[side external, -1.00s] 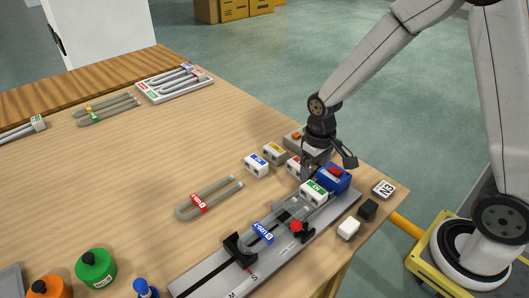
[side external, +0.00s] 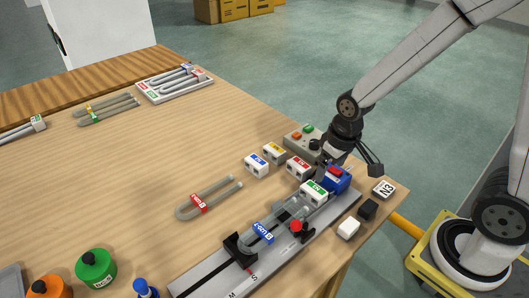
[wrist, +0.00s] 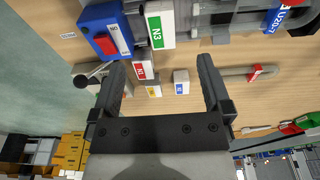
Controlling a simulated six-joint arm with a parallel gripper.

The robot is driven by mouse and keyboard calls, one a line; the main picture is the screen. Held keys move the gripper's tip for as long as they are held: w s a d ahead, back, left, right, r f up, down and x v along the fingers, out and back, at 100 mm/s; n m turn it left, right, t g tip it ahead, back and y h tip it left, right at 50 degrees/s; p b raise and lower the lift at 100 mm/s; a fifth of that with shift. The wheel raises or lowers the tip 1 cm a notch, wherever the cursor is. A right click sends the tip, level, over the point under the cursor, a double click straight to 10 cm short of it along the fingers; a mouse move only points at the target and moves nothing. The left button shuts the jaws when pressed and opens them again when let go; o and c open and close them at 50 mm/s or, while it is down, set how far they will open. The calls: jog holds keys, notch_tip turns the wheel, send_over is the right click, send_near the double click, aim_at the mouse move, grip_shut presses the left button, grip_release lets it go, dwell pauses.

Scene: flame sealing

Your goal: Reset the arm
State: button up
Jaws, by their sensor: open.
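My gripper (side external: 334,160) is just behind the blue box with a red top (side external: 335,179), near the table's right corner. Its fingers are partly hidden there in the side view. In the wrist view my gripper (wrist: 162,62) has its two fingers wide apart with nothing between the tips. The blue box (wrist: 106,30) and the green-labelled N3 block (wrist: 160,25) lie ahead of the fingers in that view. The N3 block (side external: 313,192) sits beside the blue box at the end of the grey rail fixture (side external: 205,280).
White blocks with red (side external: 299,167), blue (side external: 256,165) and yellow (side external: 274,153) labels stand close by. A grey button box (side external: 298,137) is behind them. A U-tube with a blue label (side external: 263,232) lies in the rail fixture. Another, red-labelled U-tube (side external: 198,203) lies on open table.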

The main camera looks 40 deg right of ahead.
jog(key=shift+s+r+t, duration=0.25)
jog(key=shift+s+r, duration=0.1)
jog(key=shift+s, duration=0.5)
jog(key=shift+s+r+t, duration=0.25)
jog(key=shift+s+r, duration=0.05)
jog(key=shift+s, duration=0.5)
